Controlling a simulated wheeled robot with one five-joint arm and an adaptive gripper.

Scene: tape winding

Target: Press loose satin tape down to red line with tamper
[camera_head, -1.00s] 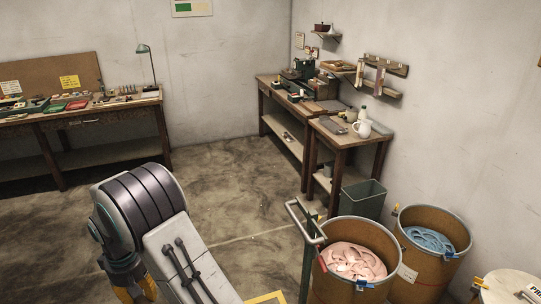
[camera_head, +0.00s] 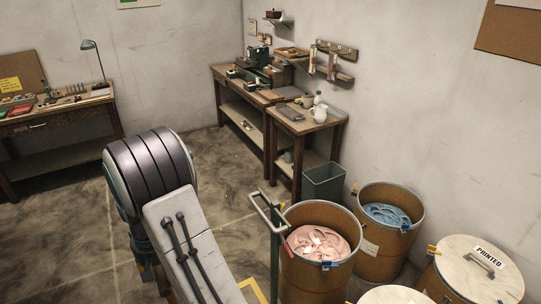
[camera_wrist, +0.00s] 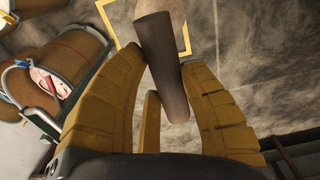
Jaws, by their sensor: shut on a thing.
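My gripper (camera_wrist: 160,65) is shut on a dark brown cylindrical handle, which I take to be the tamper (camera_wrist: 162,55). A paler round part shows at its far end, cut off by the top edge of the wrist view. Loose pink satin tape (camera_head: 318,242) lies heaped in an open brown drum (camera_head: 306,278) in the head view. A small red mark (camera_head: 291,249) shows at this drum's left side; the line inside is hidden by the tape. In the wrist view a drum with pink tape (camera_wrist: 46,80) is at left, apart from the tamper. The gripper is hidden in the head view.
A drum with blue tape (camera_head: 387,214) stands behind right. A lidded drum marked PRINTED (camera_head: 460,273) is at right. A metal-handled post (camera_head: 275,245) stands just left of the pink drum. A green bin (camera_head: 323,182) and workbench (camera_head: 305,124) lie behind. Floor at left is open.

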